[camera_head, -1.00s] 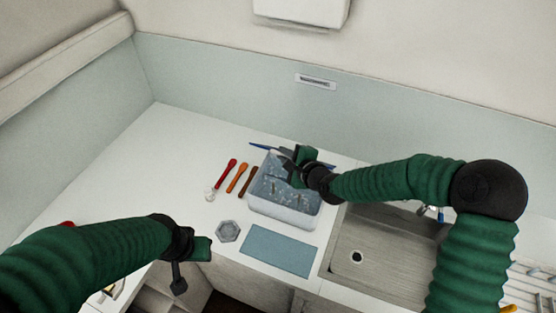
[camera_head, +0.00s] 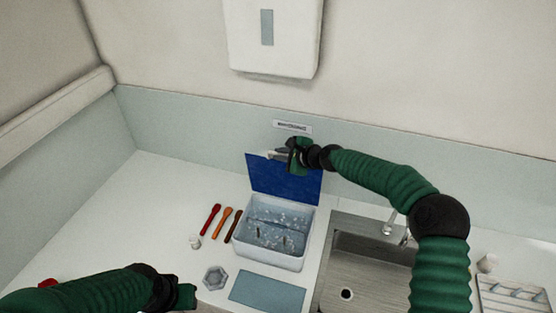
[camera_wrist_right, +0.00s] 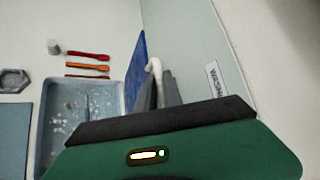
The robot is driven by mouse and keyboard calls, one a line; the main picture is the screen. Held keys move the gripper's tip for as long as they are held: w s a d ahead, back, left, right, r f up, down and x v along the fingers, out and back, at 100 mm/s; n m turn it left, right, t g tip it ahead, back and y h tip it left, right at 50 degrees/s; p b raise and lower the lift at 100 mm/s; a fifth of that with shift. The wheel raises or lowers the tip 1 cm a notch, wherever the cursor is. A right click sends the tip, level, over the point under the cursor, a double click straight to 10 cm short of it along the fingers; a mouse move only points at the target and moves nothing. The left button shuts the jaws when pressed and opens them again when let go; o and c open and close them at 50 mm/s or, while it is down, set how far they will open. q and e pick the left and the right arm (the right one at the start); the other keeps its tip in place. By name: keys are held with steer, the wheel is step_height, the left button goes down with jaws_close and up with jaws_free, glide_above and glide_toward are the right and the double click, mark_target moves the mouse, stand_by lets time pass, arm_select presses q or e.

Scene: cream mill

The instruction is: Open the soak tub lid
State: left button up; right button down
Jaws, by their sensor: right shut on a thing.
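The soak tub (camera_head: 270,258) is a pale grey-blue bin on the counter with flecked liquid and a few small dark items inside. Its blue lid (camera_head: 284,181) stands raised, roughly upright, along the tub's far edge. My right gripper (camera_head: 276,155) is at the lid's top edge, shut on a pale handle (camera_wrist_right: 155,68) there. In the right wrist view the lid (camera_wrist_right: 135,75) shows edge-on beside the fingers, with the tub (camera_wrist_right: 55,140) lower left. My left gripper (camera_head: 188,296) is low at the left front, away from the tub; its fingers are not clear.
Red, orange and brown tools (camera_head: 222,222) lie left of the tub, with a small white jar (camera_head: 194,242). A hexagonal dish (camera_head: 215,277) and a blue mat (camera_head: 267,292) lie in front. A steel sink (camera_head: 350,265) is at right; a wall dispenser (camera_head: 290,40) hangs above.

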steer(key=shift+d+f, duration=0.15)
steer(key=shift+f, duration=0.1)
